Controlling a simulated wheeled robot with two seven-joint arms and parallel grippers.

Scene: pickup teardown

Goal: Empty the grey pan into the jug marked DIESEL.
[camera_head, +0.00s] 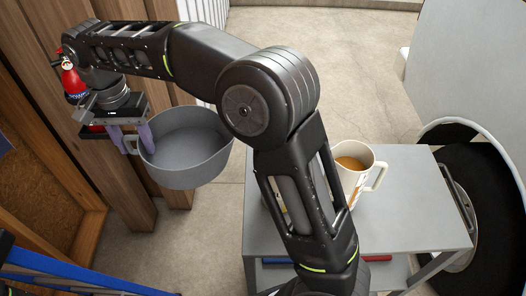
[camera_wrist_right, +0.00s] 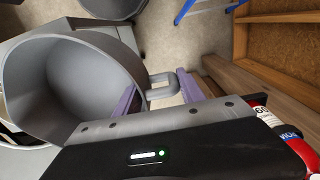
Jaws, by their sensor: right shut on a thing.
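The grey pan (camera_head: 187,160) is in the air left of the cart, roughly upright. Its visible inside looks bare grey, with no liquid to make out; the right wrist view also shows its inside (camera_wrist_right: 75,90). My right gripper (camera_head: 132,141) is shut on the pan's handle (camera_wrist_right: 163,85), its purple fingers on either side. A white jug (camera_head: 370,182) with a handle stands on the cart, with orange-brown liquid inside. My right arm partly hides it, and its marking cannot be read. My left gripper is not in view.
The grey cart top (camera_head: 420,215) has free room right of the jug. A black tyre (camera_head: 490,210) stands at the right. A red bottle (camera_head: 72,82) is beside the wooden posts at the left. A blue ladder (camera_head: 80,275) is at lower left.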

